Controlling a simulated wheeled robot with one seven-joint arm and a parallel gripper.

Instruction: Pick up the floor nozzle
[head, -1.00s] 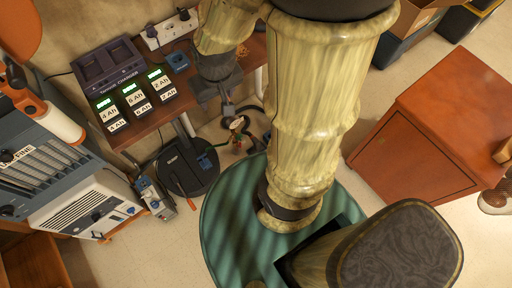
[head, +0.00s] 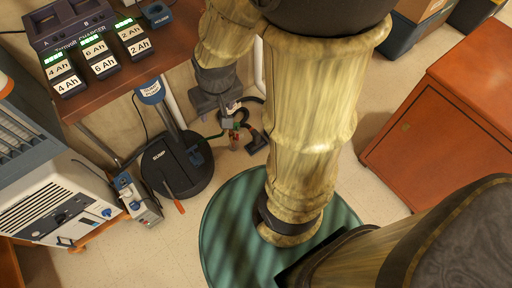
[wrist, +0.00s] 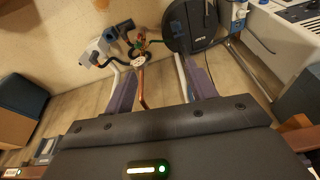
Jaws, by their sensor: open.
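A small dark floor nozzle (head: 257,142) lies on the floor to the right of a green and red valve piece (head: 236,130). In the wrist view the dark nozzle (wrist: 125,27) shows near the top, beyond the fingertips. My gripper (head: 214,106) is above the floor, up and left of the nozzle in the head view. In the wrist view my gripper's two purple fingers (wrist: 160,88) are wide apart, with no nozzle between them. A copper-coloured tube shows in the gap. The gripper's body hides part of the floor.
A round black sump lid (head: 178,165) lies left of the nozzle. A grey-blue pump-like device (head: 138,198) and a white machine (head: 55,205) stand further left. A bench (head: 110,90) carries chargers. An orange cabinet (head: 450,125) stands right.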

